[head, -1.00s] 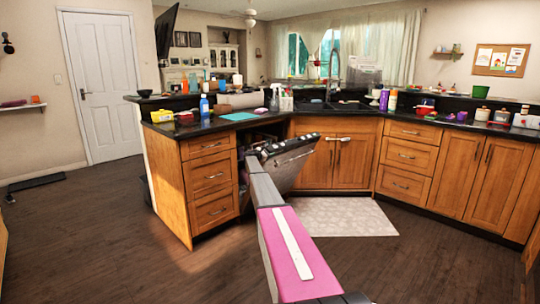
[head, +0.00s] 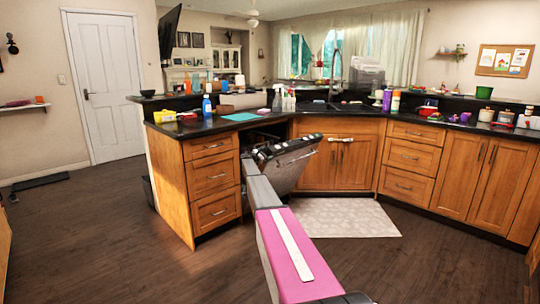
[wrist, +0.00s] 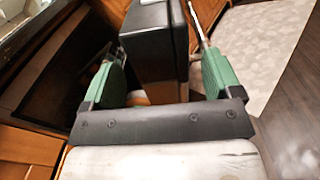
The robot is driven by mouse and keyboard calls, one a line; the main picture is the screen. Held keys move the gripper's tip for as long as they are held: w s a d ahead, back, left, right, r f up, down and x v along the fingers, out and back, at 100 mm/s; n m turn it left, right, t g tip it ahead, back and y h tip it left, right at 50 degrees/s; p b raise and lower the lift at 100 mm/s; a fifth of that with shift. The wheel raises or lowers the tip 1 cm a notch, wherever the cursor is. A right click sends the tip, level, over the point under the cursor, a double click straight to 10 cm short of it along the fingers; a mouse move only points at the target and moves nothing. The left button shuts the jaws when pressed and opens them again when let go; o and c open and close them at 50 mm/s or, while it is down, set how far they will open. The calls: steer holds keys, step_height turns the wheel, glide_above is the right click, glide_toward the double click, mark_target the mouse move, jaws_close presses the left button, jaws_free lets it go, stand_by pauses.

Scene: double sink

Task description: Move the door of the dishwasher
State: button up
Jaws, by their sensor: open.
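The dishwasher door (head: 296,168) is partly open in the head view, tilted out from the counter, with its top edge leaning into the room. The dark dishwasher opening (head: 262,135) shows above and behind it. In the wrist view my gripper (wrist: 165,55) is open, with a green finger on each side of the dark door edge (wrist: 155,38). I cannot tell whether either finger touches the door. In the head view my own arm reaches to the door's left side and hides the fingers and part of the door.
A wooden drawer cabinet (head: 213,180) stands just left of the door. Sink cabinet doors (head: 335,163) are behind it to the right. A pale rug (head: 345,217) lies on the floor below. The dark wood floor (head: 110,240) is clear to the left.

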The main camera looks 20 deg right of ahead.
steer(key=v, duration=0.6)
steer(key=s+a+f+m+g+y, duration=0.1)
steer(key=s+a+f+m+y, duration=0.3)
steer(key=s, duration=0.8)
steer(key=s+a+f+m+g+y, duration=0.15)
steer(key=s+a+f, duration=0.4)
steer(key=s, duration=0.75)
steer(key=s+a+f+m+g+y, duration=0.2)
steer(key=s+a+f+m, duration=0.25)
steer(key=s, duration=0.75)
steer(key=s+a+f+m+y, duration=0.1)
steer(key=s+a+m+y, duration=0.1)
steer(key=s+a, duration=0.4)
steer(key=s+a+m+g+y, duration=0.1)
steer(key=s+a+y, duration=0.3)
steer(key=s, duration=1.3)
steer(key=s+a+f+m+g+y, duration=0.1)
steer(key=s+a+m+y, duration=0.2)
steer(key=s+a, duration=0.5)
steer(key=s+m, duration=0.1)
steer(key=s, duration=0.3)
steer(key=shift+a+f, duration=0.35)
steer(key=shift+a, duration=0.05)
steer(key=shift+d+g, duration=0.1)
steer(key=shift+g, duration=0.15)
